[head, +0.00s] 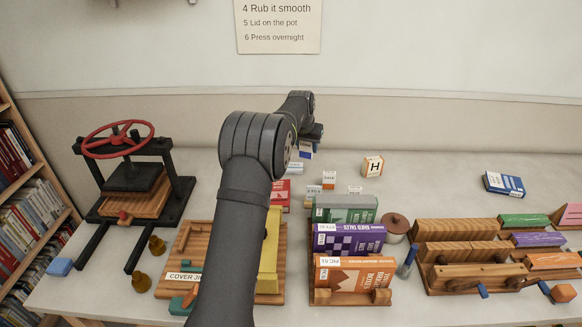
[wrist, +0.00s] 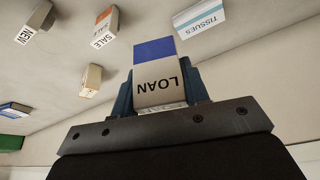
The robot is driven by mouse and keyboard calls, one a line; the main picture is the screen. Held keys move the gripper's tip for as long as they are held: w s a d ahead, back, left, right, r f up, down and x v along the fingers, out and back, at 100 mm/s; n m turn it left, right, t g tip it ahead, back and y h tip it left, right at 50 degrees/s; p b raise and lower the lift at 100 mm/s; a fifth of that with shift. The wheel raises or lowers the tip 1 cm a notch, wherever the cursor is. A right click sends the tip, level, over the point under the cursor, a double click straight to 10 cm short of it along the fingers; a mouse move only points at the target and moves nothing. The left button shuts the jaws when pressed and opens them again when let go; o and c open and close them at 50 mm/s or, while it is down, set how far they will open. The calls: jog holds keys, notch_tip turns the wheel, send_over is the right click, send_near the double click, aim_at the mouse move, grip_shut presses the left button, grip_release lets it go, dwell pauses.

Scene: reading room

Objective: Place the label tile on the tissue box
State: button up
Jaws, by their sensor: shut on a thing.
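My gripper (wrist: 160,98) is shut on the label tile (wrist: 158,72), a pale tile with a blue end and the word LOAN. The fingers are on both sides of it. In the head view my gripper (head: 309,138) is at the back of the table, partly hidden by my arm, and the tile (head: 306,153) shows just below it. The tissue box (wrist: 200,14), white and blue with the word TISSUES, is apart from the tile at the top of the wrist view. In the head view the box (head: 295,167) is partly hidden by my arm.
Small label blocks, one reading SALE (head: 329,179), stand in front and to the right. A book press (head: 130,175) stands left. Books in a wooden rack (head: 350,297) stand in front.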

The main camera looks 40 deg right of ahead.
jog(key=s+d, duration=0.1)
jog(key=d, duration=0.3)
send_over(293, 163)
jog(key=a, duration=0.2)
jog(key=shift+m, duration=0.4)
jog(key=f, duration=0.7)
jog(key=shift+s+d, duration=0.15)
jog(key=shift+s, duration=0.25)
jog(key=shift+f, duration=1.9)
jog(key=shift+f, duration=0.15)
jog(key=o, duration=1)
jog(key=v, duration=1.2)
jog(key=shift+w, duration=0.1)
